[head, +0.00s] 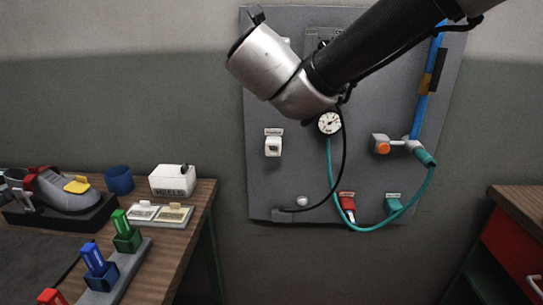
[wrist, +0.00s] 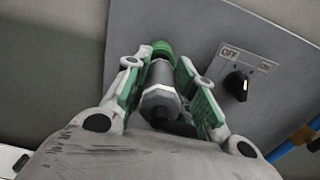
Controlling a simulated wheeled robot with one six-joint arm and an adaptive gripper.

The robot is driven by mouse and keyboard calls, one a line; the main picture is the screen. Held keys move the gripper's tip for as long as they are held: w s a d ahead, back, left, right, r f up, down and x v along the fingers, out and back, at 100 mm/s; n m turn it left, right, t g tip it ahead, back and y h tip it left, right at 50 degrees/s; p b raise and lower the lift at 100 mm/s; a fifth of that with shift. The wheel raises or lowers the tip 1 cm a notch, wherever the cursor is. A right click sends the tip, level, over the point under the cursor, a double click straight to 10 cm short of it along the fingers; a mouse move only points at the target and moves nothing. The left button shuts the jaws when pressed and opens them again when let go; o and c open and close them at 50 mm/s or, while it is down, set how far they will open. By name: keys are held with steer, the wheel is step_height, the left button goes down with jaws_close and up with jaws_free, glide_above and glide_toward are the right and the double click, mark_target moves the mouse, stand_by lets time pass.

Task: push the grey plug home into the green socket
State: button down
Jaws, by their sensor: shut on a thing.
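In the wrist view my gripper (wrist: 162,66) is shut on the grey plug (wrist: 158,103), with a green-padded finger on each side of it. The plug points away from me toward the panel. The green socket (wrist: 162,48) shows as a rounded green end just beyond the plug's far end, roughly in line with it. The plug's tip meets or overlaps the socket in the picture; I cannot tell how deep it sits. In the head view my arm hides the gripper, the plug and the socket.
The grey wall panel (head: 376,102) carries a gauge (head: 330,123), an orange-knobbed valve (head: 382,146), a teal hose (head: 366,229) and a blue pipe (head: 424,95). A rotary OFF switch (wrist: 240,85) sits close right of my fingers. A cluttered bench (head: 199,208) stands at left.

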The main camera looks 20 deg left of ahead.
steer(key=shift+x, duration=0.9)
steer(key=c, duration=1.1)
jaws_free()
steer(key=shift+w, duration=0.15)
